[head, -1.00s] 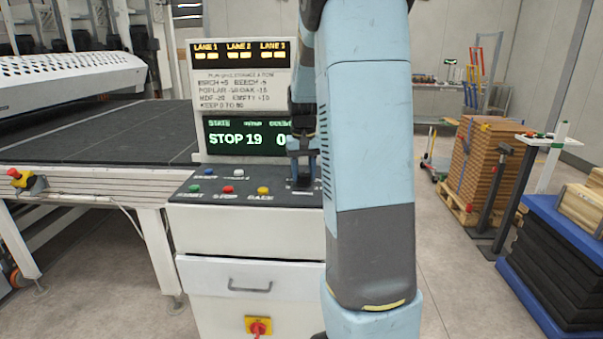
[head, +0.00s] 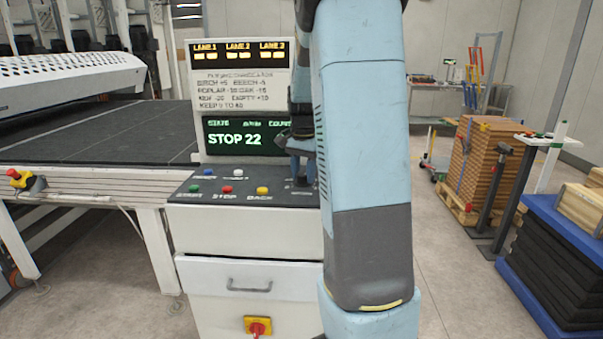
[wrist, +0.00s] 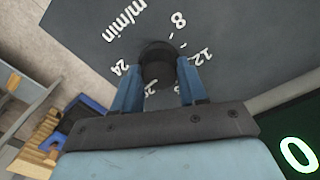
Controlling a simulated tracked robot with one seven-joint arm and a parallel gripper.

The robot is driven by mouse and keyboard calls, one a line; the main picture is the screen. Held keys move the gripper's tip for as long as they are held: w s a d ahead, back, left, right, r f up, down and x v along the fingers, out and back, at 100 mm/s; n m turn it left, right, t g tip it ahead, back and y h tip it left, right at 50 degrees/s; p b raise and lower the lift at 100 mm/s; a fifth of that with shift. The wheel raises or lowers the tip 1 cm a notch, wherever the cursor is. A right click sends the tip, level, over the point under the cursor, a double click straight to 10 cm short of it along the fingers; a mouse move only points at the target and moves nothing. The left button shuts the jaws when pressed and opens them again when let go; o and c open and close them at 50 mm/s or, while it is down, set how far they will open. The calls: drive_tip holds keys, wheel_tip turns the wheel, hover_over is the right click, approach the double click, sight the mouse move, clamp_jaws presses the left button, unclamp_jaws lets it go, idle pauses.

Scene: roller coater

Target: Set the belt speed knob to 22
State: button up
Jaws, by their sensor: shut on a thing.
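The black belt speed knob (wrist: 158,64) sits on the dark panel in the wrist view, ringed by white numbers and a "m/min" label. Numbers 8, 12 and 24 can be read; others are partly covered, and the knob's pointer cannot be made out. My gripper (wrist: 157,82) has its two blue fingers on either side of the knob and is shut on it. In the head view my gripper (head: 302,165) is at the right of the console panel (head: 215,175), and the knob is hidden there. The green display (head: 235,138) reads "STOP 22".
A lane sign (head: 238,54) stands above the display. A conveyor (head: 90,135) is at left. Stacked boards (head: 475,165) stand at right.

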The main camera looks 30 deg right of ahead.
sight(302, 174)
drive_tip(key=shift+w+a, duration=0.15)
drive_tip(key=shift+a, duration=0.05)
idle(0.4)
drive_tip(key=o, duration=0.8)
drive_tip(key=shift+o, duration=1.2)
drive_tip(key=shift+d+r, duration=0.1)
wheel_tip(302, 174, up, 14)
drive_tip(key=shift+f, duration=0.25)
